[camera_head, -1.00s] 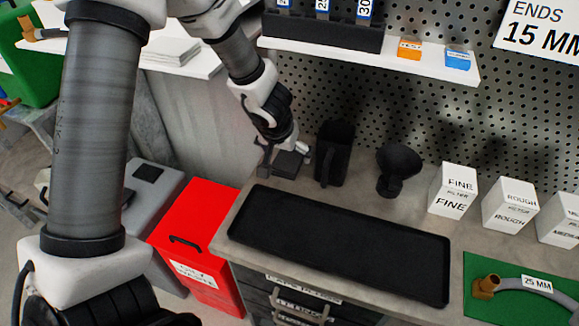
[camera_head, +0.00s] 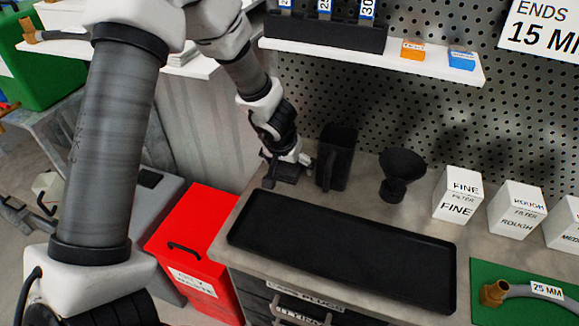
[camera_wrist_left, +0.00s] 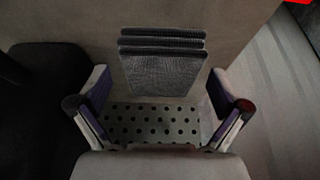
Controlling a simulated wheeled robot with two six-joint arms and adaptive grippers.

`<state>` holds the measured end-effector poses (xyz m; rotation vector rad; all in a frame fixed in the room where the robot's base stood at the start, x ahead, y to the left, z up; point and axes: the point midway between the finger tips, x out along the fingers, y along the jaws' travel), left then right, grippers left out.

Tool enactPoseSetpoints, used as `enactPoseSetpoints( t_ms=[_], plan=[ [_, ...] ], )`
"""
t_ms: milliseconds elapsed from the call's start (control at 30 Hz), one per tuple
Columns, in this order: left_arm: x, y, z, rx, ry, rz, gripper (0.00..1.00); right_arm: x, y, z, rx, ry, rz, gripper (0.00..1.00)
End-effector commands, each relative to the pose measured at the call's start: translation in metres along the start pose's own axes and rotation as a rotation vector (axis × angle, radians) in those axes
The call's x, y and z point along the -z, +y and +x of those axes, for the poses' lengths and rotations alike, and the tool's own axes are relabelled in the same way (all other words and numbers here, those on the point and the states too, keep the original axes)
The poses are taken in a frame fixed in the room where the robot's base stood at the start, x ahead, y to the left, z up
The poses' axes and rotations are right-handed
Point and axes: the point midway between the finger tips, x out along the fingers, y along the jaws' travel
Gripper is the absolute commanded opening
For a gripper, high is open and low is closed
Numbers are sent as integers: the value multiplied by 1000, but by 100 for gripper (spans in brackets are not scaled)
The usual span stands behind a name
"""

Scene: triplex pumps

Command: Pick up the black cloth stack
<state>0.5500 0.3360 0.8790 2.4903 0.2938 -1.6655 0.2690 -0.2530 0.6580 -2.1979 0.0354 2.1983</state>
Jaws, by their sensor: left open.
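The black cloth stack (camera_wrist_left: 162,72) shows in the left wrist view as several dark folded layers on the grey counter. It lies just ahead of my left gripper (camera_wrist_left: 160,104), whose two fingers are spread wide on either side with nothing held between them. In the head view my left gripper (camera_head: 283,162) is low at the counter's back left corner, over the cloth stack, which is mostly hidden by the fingers there. I cannot tell whether the fingers touch it. My right gripper does not show.
A black jug (camera_head: 337,158) stands close to the right of my left gripper, with a black funnel (camera_head: 402,172) beyond it. A long black tray (camera_head: 340,250) lies in front. White filter boxes (camera_head: 458,195) stand to the right. A red bin (camera_head: 195,250) is below left.

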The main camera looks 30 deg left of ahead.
Motion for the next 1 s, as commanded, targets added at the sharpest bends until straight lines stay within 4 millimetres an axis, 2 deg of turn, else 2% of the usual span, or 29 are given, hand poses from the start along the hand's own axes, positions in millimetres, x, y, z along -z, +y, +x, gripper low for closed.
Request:
enactPoseSetpoints(
  t_ms=[133,167,300,333,833,1000],
  plan=[
    [0,0,0,0,0,0,100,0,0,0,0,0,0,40],
    [0,0,0,0,0,0,96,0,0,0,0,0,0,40],
    [0,0,0,0,0,0,47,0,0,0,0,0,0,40],
    [0,0,0,0,0,0,38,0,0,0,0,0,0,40],
    [2,0,-4,0,1,-2,38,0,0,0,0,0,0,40],
    [13,0,-31,0,1,-1,38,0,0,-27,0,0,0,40]
  ],
)
